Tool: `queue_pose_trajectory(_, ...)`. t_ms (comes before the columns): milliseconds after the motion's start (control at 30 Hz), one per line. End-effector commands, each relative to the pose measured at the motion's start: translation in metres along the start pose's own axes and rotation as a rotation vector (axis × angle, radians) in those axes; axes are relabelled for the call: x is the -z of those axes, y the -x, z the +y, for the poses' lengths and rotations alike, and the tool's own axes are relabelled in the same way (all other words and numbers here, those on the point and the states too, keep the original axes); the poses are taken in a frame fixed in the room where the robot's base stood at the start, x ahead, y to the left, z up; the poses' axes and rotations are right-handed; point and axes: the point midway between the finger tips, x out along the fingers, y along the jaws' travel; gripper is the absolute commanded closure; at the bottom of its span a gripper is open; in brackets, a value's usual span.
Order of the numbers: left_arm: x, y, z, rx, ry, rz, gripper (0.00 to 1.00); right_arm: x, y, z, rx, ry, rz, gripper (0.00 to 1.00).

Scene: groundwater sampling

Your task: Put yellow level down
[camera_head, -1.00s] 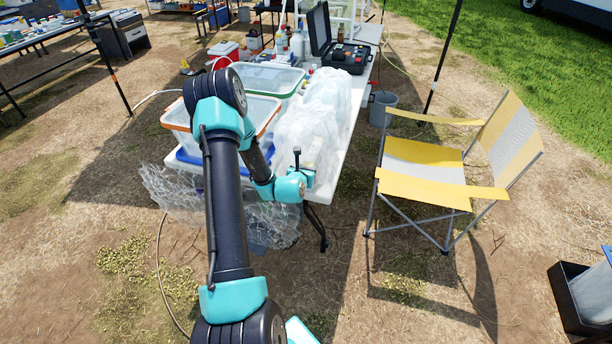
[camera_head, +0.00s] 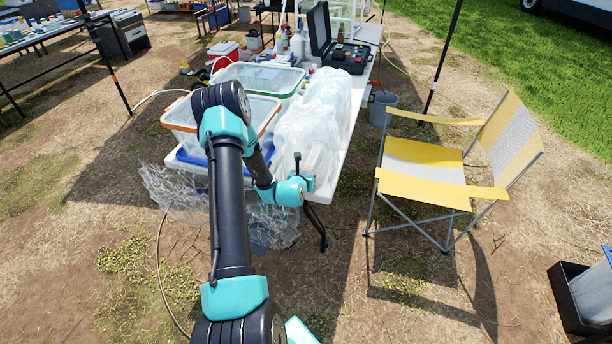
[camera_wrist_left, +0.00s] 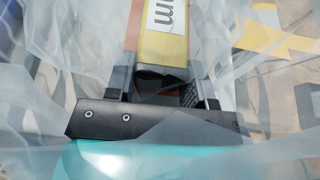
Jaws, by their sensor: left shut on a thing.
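The yellow level (camera_wrist_left: 165,48), with a white label and dark printed letters, shows in the left wrist view. It points away from the wrist and is partly veiled by clear plastic. My left gripper (camera_wrist_left: 163,88) is shut on its near end, one dark finger on each side. In the head view my left gripper (camera_head: 310,168) is at the near right corner of the white table (camera_head: 338,160), against the clear plastic wrap. There the level is hard to make out through the plastic. My right gripper is not in view.
The bunched clear plastic (camera_head: 308,120) covers much of the table's near right side. An orange-rimmed bin (camera_head: 183,118) and a green-rimmed bin (camera_head: 262,75) stand to its left. An open black case (camera_head: 345,55) is at the back. A yellow folding chair (camera_head: 425,165) stands to the right.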

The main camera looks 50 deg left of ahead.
Motion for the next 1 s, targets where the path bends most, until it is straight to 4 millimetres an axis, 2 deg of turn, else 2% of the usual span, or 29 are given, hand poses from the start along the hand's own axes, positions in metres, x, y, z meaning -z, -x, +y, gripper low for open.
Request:
queue_pose_trajectory(233, 0.003, -0.001, 0.000, 0.000, 0.000, 0.000, 0.81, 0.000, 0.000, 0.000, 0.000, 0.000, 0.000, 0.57)
queue_pose_trajectory(267, 0.003, -0.001, 0.000, 0.000, 0.000, 0.001, 0.48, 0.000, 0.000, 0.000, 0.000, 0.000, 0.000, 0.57)
queue_pose_trajectory(500, 0.003, -0.001, 0.000, 0.000, 0.000, 0.001, 0.26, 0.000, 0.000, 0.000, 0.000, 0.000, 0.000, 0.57)
queue_pose_trajectory(867, -0.001, 0.001, 0.000, 0.000, 0.000, 0.000, 0.26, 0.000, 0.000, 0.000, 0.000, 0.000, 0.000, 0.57)
queue_pose_trajectory(1000, 0.000, 0.014, 0.001, -0.001, 0.001, 0.002, 0.26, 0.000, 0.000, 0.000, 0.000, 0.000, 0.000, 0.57)
